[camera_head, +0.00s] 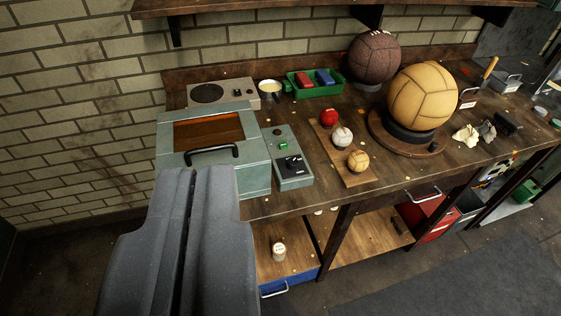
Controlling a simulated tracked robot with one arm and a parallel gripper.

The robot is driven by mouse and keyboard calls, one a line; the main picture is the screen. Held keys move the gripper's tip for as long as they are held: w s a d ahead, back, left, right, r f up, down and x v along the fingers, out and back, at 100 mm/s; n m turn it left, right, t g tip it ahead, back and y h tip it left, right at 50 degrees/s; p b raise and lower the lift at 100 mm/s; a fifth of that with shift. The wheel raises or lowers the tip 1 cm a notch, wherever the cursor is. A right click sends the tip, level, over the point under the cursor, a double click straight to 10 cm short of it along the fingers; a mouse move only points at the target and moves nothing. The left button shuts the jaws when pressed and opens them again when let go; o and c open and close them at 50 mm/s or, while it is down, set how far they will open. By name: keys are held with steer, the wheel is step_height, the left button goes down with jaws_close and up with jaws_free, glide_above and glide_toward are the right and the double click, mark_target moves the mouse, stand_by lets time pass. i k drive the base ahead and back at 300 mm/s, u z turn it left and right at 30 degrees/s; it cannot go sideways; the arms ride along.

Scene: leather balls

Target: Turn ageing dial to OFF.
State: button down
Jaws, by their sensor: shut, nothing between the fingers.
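The ageing dial (291,164) is a black knob on a light panel at the front of a grey-green control box (290,184). A small green button or lamp (283,146) sits behind it on the same box. The marks around the dial are too small to read. The box stands on the bench, right beside a grey-green cabinet (173,157) with a black handle and a brownish window. My gripper (187,172) is large in the lower left, shut and empty. Its tips are in front of the cabinet, left of the dial and apart from it.
A wooden strip (355,178) with several small balls lies right of the box. A tan ball (421,96) rests on a round stand, with a dark brown ball (375,58) behind.

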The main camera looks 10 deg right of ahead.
mark_target(292, 162)
steer(key=z, duration=0.1)
steer(key=k, duration=1.2)
steer(key=z, duration=0.75)
steer(key=i, duration=2.15)
steer(key=u, duration=0.55)
